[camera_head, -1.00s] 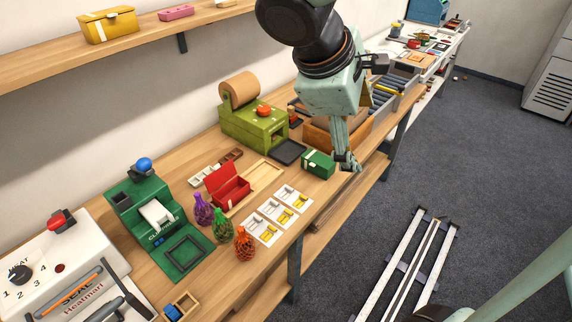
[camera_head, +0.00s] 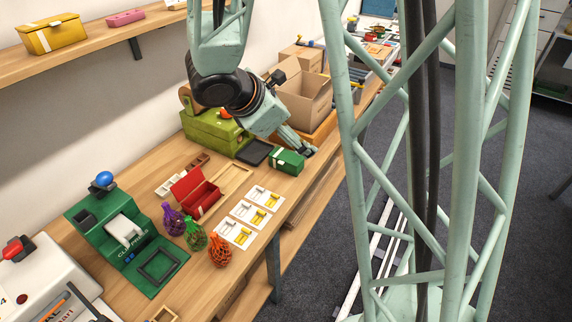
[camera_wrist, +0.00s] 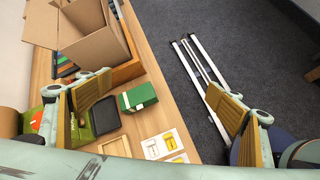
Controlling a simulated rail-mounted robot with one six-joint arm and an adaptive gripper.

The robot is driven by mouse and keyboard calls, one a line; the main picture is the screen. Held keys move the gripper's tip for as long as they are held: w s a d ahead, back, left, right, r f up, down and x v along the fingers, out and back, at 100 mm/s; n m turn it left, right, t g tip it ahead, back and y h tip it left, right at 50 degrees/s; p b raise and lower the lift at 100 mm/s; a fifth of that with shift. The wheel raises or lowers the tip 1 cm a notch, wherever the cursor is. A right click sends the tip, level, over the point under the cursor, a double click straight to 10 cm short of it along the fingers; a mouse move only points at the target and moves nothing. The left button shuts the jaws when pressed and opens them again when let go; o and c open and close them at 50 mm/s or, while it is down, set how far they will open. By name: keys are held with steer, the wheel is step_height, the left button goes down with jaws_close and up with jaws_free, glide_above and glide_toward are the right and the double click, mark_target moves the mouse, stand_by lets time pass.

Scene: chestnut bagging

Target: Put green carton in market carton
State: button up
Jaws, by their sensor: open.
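The green carton (camera_head: 287,161) is a small green box with a pale band, standing on the wooden bench. It also shows in the wrist view (camera_wrist: 138,97), below and between my fingers. The market carton seems to be the open brown cardboard box (camera_head: 301,97) behind it, flaps up, resting in a wooden tray; it also shows in the wrist view (camera_wrist: 84,36) at the upper left. My gripper (camera_head: 308,152) is beside the green carton in the head view, its fingers partly hidden. In the wrist view my gripper (camera_wrist: 160,100) is open, with nothing between its fingertips.
A dark flat pad (camera_head: 254,152) lies left of the green carton, near the green dispenser (camera_head: 213,130). A red open box (camera_head: 196,192), white cards (camera_head: 249,213) and net bags (camera_head: 194,237) stand nearer. The bench's front edge is close to the green carton.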

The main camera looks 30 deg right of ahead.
mark_target(286, 156)
steer(key=w+a+f+n+t, duration=0.1)
steer(key=w+a+f+n, duration=0.2)
steer(key=f, duration=0.9)
steer(key=w+n, duration=0.3)
steer(key=w, duration=0.2)
steer(key=shift+w+a+n+t, duration=0.2)
steer(key=shift+a+n+t, duration=0.05)
steer(key=shift+n+t, duration=0.05)
steer(key=shift+d+f+b, duration=0.1)
steer(key=shift+f+b, duration=0.05)
steer(key=shift+b, duration=0.15)
steer(key=shift+b+x, duration=0.95)
steer(key=shift+x, duration=3.25)
steer(key=shift+f, duration=0.15)
steer(key=shift+b+x, duration=0.75)
steer(key=shift+x, duration=1.7)
steer(key=shift+f, duration=0.1)
steer(key=c, duration=1.1)
steer(key=shift+c, duration=0.2)
